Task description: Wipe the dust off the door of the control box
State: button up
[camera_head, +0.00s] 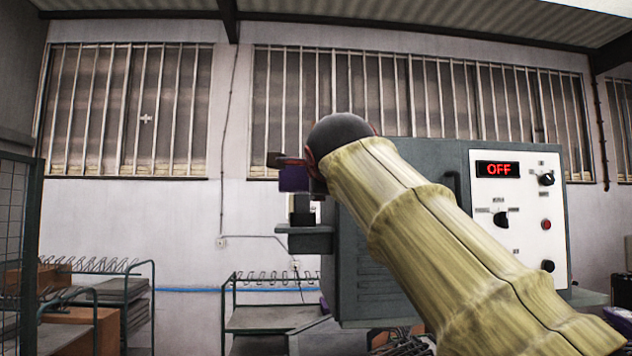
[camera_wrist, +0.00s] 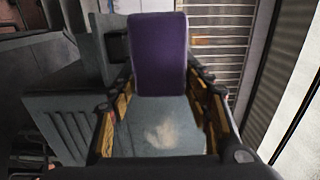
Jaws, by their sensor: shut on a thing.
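A purple pad (camera_wrist: 160,55) is held between the fingers of my gripper (camera_wrist: 160,82) in the wrist view; my gripper is shut on it. A purple part of the pad also shows in the head view (camera_head: 294,179), left of the grey machine. A pale dust patch (camera_wrist: 174,135) lies on a grey flat surface (camera_wrist: 135,140), seen between the fingers, below the pad in the picture. This looks like the control box door, but its edges are hidden. I cannot tell if the pad touches it. The dust is not visible in the head view.
The grey machine housing (camera_head: 350,262) carries a white panel (camera_head: 530,215) with a red OFF display (camera_head: 497,169), knobs and buttons. My arm hides much of the housing. Metal racks (camera_head: 275,318) stand lower left, with a mesh frame (camera_head: 12,230) at the far left.

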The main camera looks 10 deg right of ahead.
jog(key=shift+s, duration=0.1)
jog(key=s+b, duration=0.1)
jog(key=s, duration=0.1)
jog(key=shift+s+b, duration=0.3)
jog(key=shift+s, duration=0.05)
dwell(0.5)
